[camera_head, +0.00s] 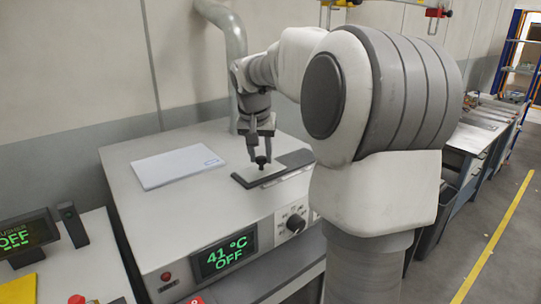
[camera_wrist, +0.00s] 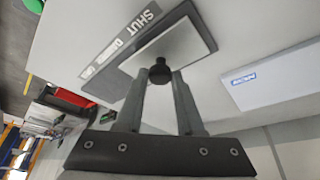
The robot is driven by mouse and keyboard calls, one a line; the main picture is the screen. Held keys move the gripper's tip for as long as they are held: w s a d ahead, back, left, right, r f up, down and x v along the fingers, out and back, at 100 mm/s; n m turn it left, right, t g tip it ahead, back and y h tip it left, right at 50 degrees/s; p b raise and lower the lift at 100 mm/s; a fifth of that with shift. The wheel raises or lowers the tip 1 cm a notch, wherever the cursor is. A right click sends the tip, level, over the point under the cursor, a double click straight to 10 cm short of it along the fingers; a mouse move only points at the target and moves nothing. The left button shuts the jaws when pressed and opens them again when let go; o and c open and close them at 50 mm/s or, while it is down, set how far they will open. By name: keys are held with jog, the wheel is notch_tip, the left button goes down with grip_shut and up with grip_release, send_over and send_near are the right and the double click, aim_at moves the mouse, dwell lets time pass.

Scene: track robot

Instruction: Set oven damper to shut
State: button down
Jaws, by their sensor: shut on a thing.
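The oven (camera_head: 130,190) is a grey box with a front display (camera_head: 224,256) reading "41 °C OFF". On its top is a light damper plate (camera_head: 250,180) beside a dark strip. The plate also shows in the wrist view (camera_wrist: 203,40), with the dark strip (camera_wrist: 120,45) lettered "SHUT" and "DAMPER". A small black knob (camera_wrist: 160,72) stands on the plate. My gripper (camera_head: 262,158) points down at the knob and is shut on it; in the wrist view the fingertips (camera_wrist: 161,79) sit at both sides of it. The knob's lower part is partly hidden.
A white panel (camera_head: 178,167) with a blue mark lies on the oven top left of my gripper. A grey pipe (camera_head: 236,60) rises behind the oven. A dial (camera_head: 296,223) sits on the front. Another display (camera_head: 16,240) stands at far left. My arm covers the oven's right side.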

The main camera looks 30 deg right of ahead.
jog(key=shift+a, duration=0.2)
jog(key=c, duration=0.5)
grip_release()
jog(key=shift+a, duration=0.1)
jog(key=shift+c, duration=0.2)
jog(key=shift+r, duration=0.1)
jog(key=v, duration=1.7)
jog(key=shift+r, duration=0.15)
jog(key=shift+s, duration=0.1)
